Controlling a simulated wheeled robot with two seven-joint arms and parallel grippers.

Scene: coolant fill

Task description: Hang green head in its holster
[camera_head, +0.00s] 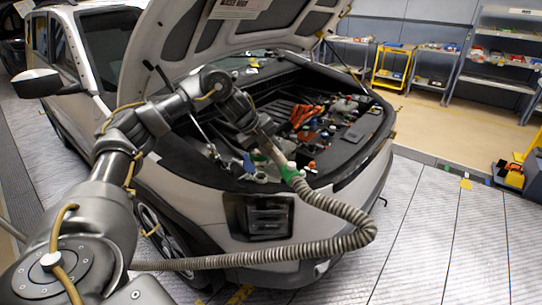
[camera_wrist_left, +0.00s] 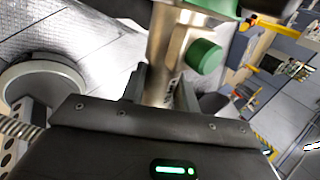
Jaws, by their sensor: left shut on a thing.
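My left gripper (camera_head: 262,148) is over the front edge of the open engine bay, at the middle of the head view. It is shut on the green head, whose green part (camera_head: 289,173) shows just below the fingers. A ribbed grey hose (camera_head: 340,212) runs from the head, loops to the right and goes back left across the car's front. In the left wrist view the head is a metal body with a green knob (camera_wrist_left: 204,56), held between the dark fingers. I cannot make out the holster for certain. My right gripper is not in view.
A white car (camera_head: 210,205) stands with its hood (camera_head: 225,30) raised above my arm. Caps and parts crowd the engine bay (camera_head: 325,120). Shelves (camera_head: 435,65) and a yellow cart (camera_head: 392,65) line the back wall. The floor (camera_head: 450,220) at right is clear.

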